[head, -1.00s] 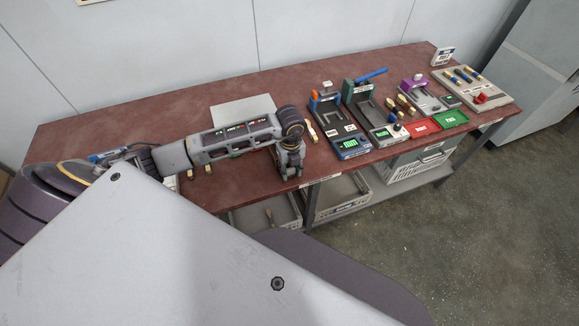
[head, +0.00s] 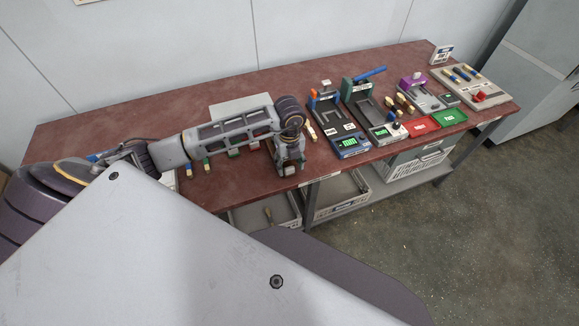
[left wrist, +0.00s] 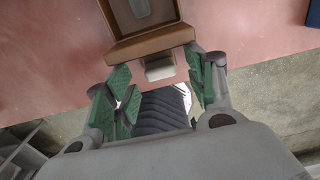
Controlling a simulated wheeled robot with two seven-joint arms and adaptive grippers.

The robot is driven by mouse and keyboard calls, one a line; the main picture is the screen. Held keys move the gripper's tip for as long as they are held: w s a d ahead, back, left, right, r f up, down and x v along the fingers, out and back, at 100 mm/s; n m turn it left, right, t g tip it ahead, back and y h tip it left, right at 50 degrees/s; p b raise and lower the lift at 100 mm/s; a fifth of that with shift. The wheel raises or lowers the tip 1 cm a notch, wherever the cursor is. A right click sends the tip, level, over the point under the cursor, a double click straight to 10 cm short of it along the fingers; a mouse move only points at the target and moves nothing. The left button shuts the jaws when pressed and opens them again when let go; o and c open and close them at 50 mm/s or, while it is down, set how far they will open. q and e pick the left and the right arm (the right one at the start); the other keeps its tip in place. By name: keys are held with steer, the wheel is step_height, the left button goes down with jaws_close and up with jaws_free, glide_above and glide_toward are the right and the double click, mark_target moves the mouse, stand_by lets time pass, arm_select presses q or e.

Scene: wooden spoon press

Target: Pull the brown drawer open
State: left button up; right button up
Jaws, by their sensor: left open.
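The brown drawer (left wrist: 150,46) shows at the top of the left wrist view, with its front facing my gripper. A small pale handle (left wrist: 159,69) sticks out from its front. My left gripper (left wrist: 158,82) is open, its green pads on either side of the handle; I cannot tell whether they touch it. In the head view my left gripper (head: 289,166) points down at the table's front edge, and my arm hides the drawer there. My right gripper is in neither view.
The red-brown table (head: 110,126) carries a blue-based press (head: 350,143), a green press (head: 358,92), a red tray (head: 421,126) and a green tray (head: 449,117) to the right. Grey bins (head: 340,190) stand on the shelf below. The table's left rear is clear.

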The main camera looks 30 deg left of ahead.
arm_select(q)
step_height(320, 180, up, 10)
steer(key=shift+f, duration=0.25)
steer(key=shift+d, duration=0.1)
stand_by(0.6)
